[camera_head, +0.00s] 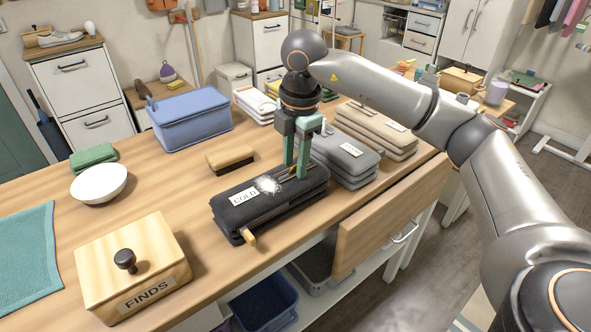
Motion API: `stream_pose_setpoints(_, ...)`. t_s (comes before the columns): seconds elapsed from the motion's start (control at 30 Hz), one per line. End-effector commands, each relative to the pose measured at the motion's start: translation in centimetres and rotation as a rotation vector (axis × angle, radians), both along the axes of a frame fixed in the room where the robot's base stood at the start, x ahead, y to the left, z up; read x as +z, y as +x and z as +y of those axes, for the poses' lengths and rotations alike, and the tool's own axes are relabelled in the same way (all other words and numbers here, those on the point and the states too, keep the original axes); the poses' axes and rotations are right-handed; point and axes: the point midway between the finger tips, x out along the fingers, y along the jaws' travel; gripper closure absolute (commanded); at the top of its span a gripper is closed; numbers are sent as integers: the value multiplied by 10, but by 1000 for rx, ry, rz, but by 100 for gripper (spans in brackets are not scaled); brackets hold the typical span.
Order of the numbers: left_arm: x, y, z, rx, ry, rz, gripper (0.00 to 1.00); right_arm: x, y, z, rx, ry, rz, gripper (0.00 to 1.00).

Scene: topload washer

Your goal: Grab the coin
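My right gripper (296,170) points straight down over the dark folded stack (285,205) labelled COLD. Its two green fingers stand apart, with the tips at or just above the top of the stack, toward its far right end. I cannot make out anything held between them. A grey-white fluffy tuft (268,185) lies on the stack just left of the fingertips. Small thin details show beside the tips, too small to tell. I cannot pick out a coin for certain. My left gripper is not in view.
A wooden FINDS box (135,265) with a dark knob stands front left. A white bowl (99,183), a brush (230,157) and a blue bin (190,120) are on the counter. Grey folded stacks (345,160) sit right of the gripper. A drawer (390,215) stands open in front.

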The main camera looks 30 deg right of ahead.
Motion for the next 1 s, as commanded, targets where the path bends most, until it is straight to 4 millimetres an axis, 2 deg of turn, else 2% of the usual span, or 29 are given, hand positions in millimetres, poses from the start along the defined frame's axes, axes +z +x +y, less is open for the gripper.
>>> stream_pose_setpoints(0.2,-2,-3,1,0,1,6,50,-4,0,0,1,-1,6,61)
stream_pose_setpoints(0.5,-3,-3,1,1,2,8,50,-5,0,1,1,0,6,95)
stream_pose_setpoints(0.57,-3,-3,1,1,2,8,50,-5,0,1,1,0,6,100)
stream_pose_setpoints(1.0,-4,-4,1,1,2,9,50,-6,-1,1,2,-2,9,100)
